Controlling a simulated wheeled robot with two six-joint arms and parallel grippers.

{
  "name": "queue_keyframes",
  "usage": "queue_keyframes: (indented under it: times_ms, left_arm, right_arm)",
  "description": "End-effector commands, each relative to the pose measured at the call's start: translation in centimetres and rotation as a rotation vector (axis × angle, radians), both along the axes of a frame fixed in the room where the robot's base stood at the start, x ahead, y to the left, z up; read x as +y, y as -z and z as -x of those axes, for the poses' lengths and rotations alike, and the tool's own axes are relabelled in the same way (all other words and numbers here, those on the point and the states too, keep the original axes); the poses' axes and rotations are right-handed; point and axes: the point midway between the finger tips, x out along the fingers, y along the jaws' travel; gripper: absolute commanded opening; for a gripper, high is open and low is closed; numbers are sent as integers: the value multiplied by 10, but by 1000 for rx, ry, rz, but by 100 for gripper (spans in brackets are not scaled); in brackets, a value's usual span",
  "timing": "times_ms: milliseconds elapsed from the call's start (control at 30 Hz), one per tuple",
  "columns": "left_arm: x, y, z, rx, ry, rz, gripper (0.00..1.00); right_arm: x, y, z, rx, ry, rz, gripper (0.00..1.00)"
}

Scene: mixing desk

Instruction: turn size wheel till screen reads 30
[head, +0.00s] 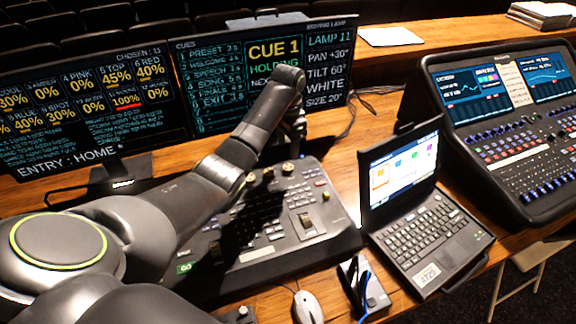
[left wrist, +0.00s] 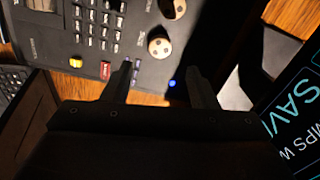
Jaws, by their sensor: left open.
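The right half of the cue screen (head: 328,60) reads LAMP 11, PAN +30°, TILT 60°, WHITE and SIZE 20°. The lighting console (head: 335,235) lies below it, with several round wheels (head: 287,168) along its back edge. I cannot read which is the size wheel. My left gripper (head: 297,138) hangs over the back of the console, in front of the screen. In the left wrist view my left gripper (left wrist: 160,84) is open and empty, its fingers pointing toward a pale round wheel (left wrist: 159,44), apart from it. Another wheel (left wrist: 173,8) is cut by the top edge. My right gripper is not in view.
A second screen (head: 85,105) stands at the left. An open laptop (head: 415,235) is right of the console, with a large mixing desk (head: 520,140) beyond it. A mouse (head: 307,307) and a small box with a blue cable (head: 365,285) lie in front.

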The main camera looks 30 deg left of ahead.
Motion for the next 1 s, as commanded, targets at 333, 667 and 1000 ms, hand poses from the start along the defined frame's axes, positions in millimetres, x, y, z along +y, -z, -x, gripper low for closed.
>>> queue_keyframes:
  times_ms: [333,667,1000]
  left_arm:
    - [0,65,0,2,0,0,53]
    - [0,82,0,-1,2,0,53]
    - [0,82,0,-1,1,0,32]
  right_arm:
    - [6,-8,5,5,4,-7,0]
    - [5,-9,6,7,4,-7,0]
    - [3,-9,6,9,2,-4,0]
